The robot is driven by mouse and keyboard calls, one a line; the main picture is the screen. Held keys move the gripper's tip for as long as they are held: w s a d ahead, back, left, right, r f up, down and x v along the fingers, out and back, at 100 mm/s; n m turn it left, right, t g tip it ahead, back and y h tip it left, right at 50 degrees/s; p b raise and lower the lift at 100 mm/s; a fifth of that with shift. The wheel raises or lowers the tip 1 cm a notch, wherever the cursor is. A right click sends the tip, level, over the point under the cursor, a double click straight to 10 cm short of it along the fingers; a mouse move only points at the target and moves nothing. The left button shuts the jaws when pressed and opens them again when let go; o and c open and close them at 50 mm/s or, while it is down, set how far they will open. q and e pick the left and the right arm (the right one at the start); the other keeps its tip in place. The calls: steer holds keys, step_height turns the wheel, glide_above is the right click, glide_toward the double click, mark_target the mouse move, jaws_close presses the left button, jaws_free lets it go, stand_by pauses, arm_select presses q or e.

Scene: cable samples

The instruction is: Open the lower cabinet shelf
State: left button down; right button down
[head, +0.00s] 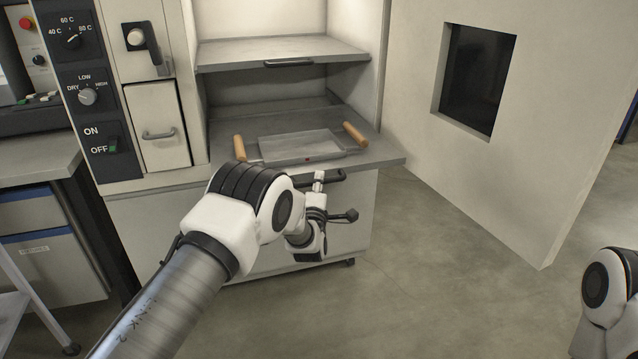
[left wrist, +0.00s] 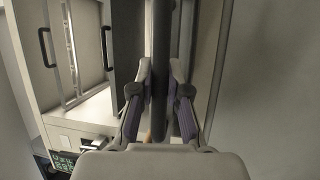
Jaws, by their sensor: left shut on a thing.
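The lower cabinet shelf (head: 385,157) is a grey slab that juts forward past the cabinet's side wall. It carries a shallow tray with two wooden handles (head: 355,134). A black handle (head: 328,178) sits at its front edge. My left gripper (head: 318,186) is at this handle, partly hidden by its own wrist. In the left wrist view its two fingers (left wrist: 158,92) are shut on a dark bar (left wrist: 159,45), which appears to be this handle. My right gripper is out of view; only a part of my right arm shows at the lower right.
The upper shelf (head: 285,50) with its own black handle is above. The cabinet's large door (head: 410,100), with a dark window, stands open at the right. A control panel (head: 85,90) with knobs is at the left. The floor (head: 430,270) in front is clear.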

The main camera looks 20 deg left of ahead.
arm_select(q)
steer(key=c, duration=1.1)
jaws_free()
steer(key=shift+c, duration=0.2)
steer(key=v, duration=1.2)
